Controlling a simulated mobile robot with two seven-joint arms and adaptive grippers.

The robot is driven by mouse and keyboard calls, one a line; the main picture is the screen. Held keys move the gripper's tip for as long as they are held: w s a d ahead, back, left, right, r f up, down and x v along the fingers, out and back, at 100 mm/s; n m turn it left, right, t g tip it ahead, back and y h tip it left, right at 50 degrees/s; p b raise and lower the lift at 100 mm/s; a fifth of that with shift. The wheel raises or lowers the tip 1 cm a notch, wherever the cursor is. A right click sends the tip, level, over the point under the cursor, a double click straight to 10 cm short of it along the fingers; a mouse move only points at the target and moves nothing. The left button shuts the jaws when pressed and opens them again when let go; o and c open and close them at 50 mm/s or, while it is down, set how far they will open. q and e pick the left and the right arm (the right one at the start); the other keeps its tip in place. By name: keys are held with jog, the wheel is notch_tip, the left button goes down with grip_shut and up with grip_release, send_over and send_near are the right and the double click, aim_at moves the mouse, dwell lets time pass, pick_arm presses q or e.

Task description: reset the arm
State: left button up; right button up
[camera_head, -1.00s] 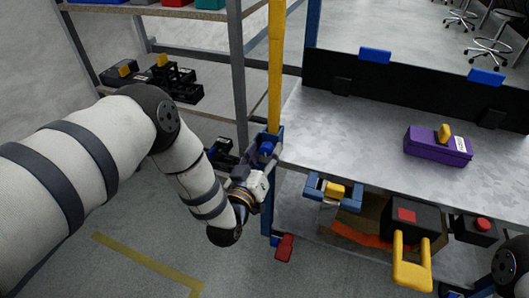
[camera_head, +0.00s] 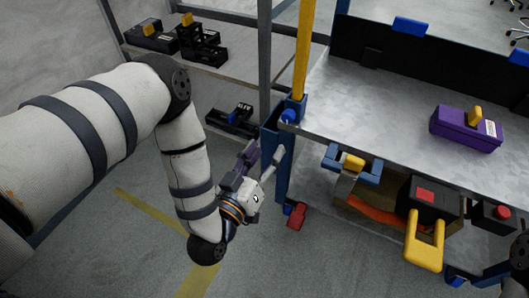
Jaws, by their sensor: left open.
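My left arm comes in from the left and bends down in front of the shelf. My left gripper (camera_head: 262,163) is open and points up and to the right, beside the blue post of the workbench. I see nothing between its fingers. Only a small dark piece of my right arm shows at the lower right edge; my right gripper is out of view.
The metal workbench (camera_head: 385,110) on the right carries a purple box (camera_head: 466,128) with a yellow handle. Below it are a black box (camera_head: 433,196) with a yellow handle and a red item (camera_head: 297,216). A rack with black parts (camera_head: 201,47) stands behind. The floor at lower middle is clear.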

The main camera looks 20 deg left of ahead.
pick_arm(q)
jog(key=s+d+f+m+g+h+p, duration=0.1)
jog(key=s+f+m+g+p, duration=0.15)
jog(key=s+g, duration=0.35)
jog(key=s+f+m+g+h+p, duration=0.1)
jog(key=s+f+g+p, duration=0.25)
jog(key=s, duration=0.35)
jog(key=s+a+r+g+y+p, duration=0.1)
jog(key=s+g, duration=0.4)
jog(key=s, duration=0.8)
jog(key=s+a+r+g+y+p, duration=0.1)
jog(key=s+a+g, duration=0.4)
jog(key=s, duration=0.9)
jog(key=shift+r+g+y+p, duration=0.3)
jog(key=shift+r+g+p, duration=0.25)
jog(key=shift+r+p, duration=0.35)
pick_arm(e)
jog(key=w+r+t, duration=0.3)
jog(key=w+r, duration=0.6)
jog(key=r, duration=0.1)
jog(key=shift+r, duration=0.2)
pick_arm(q)
jog(key=shift+m, duration=0.25)
